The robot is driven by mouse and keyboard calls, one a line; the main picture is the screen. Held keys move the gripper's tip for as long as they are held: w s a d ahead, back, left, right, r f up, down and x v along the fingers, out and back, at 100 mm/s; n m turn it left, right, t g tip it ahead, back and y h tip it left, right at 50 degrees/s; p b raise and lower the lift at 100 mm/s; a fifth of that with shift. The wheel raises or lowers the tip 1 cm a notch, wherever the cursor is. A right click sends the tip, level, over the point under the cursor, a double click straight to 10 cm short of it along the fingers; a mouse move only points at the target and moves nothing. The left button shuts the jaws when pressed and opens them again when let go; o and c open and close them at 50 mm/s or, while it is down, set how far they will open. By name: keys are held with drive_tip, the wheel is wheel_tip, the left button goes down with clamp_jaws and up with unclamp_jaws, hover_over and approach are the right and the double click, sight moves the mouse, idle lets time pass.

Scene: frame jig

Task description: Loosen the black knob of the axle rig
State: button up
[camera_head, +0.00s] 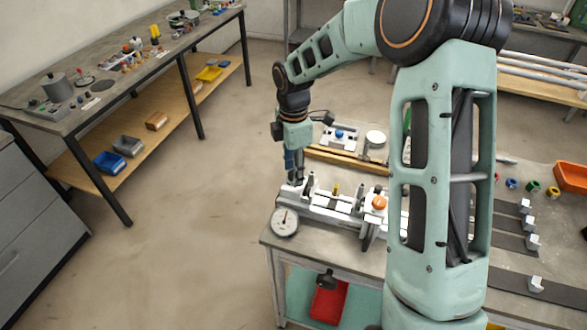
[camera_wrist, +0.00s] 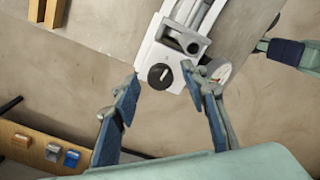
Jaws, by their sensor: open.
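The axle rig (camera_head: 330,207) is a long white fixture on the near bench, with its left end close to the bench edge. In the wrist view its end block (camera_wrist: 146,54) carries the round black knob (camera_wrist: 160,76), which has a white mark across its face. My gripper (camera_wrist: 161,74) is open, one blue-padded finger on each side of the knob. I cannot tell how high the fingertips are above it, and they show no clear contact. In the head view my gripper (camera_head: 294,180) points down over the rig's left end, and the knob is hidden there.
A round dial gauge (camera_head: 285,222) stands close beside the rig's left end. An orange knob (camera_head: 379,202) and a yellow part (camera_head: 336,188) sit farther right on the rig. Wooden bars (camera_head: 345,160) lie behind it. Open floor lies left of the bench.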

wheel_tip(320, 180, up, 12)
idle(0.6)
